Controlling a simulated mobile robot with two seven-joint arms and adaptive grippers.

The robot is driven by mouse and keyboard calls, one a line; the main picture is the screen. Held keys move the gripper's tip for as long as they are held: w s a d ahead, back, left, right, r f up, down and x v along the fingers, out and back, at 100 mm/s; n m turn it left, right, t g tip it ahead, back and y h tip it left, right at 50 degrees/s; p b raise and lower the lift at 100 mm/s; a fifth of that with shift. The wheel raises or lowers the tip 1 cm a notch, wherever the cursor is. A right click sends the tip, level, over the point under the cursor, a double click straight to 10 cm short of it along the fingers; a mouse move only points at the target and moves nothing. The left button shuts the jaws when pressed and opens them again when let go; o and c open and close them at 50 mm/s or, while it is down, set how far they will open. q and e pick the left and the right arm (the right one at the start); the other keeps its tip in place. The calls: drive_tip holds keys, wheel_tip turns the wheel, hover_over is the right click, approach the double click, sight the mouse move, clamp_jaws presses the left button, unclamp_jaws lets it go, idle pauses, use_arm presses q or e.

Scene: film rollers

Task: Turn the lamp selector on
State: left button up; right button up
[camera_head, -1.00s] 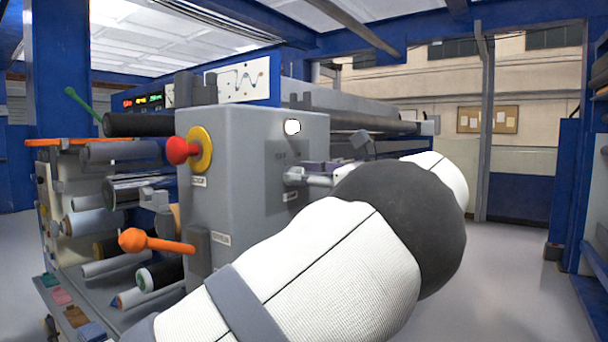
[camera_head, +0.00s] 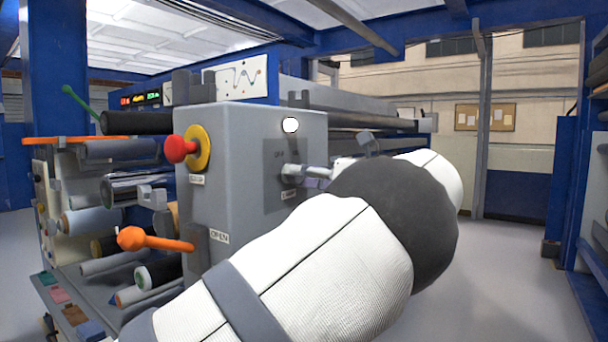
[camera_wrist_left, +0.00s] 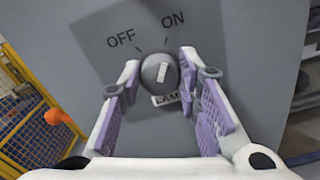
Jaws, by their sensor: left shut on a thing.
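The lamp selector (camera_wrist_left: 161,72) is a round dark-grey knob with a white pointer mark, on the grey panel (camera_wrist_left: 225,30) under the printed words OFF and ON. In the head view, my left arm reaches the side face of the grey cabinet (camera_head: 232,215), and the wrist hides part of the hand. My right gripper does not show.
The cabinet's front carries a red button (camera_head: 179,149) on a yellow plate and an orange lever (camera_head: 150,240). A white round light (camera_head: 290,125) sits above the selector. Rollers (camera_head: 120,150) stand left. Open floor (camera_head: 510,270) lies to the right.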

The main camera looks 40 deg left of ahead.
sight(295, 121)
use_arm(q)
drive_tip(key=o, duration=1.1)
drive_tip(key=shift+a, duration=0.1)
drive_tip(key=shift+o, duration=0.2)
wheel_tip(295, 121, up, 10)
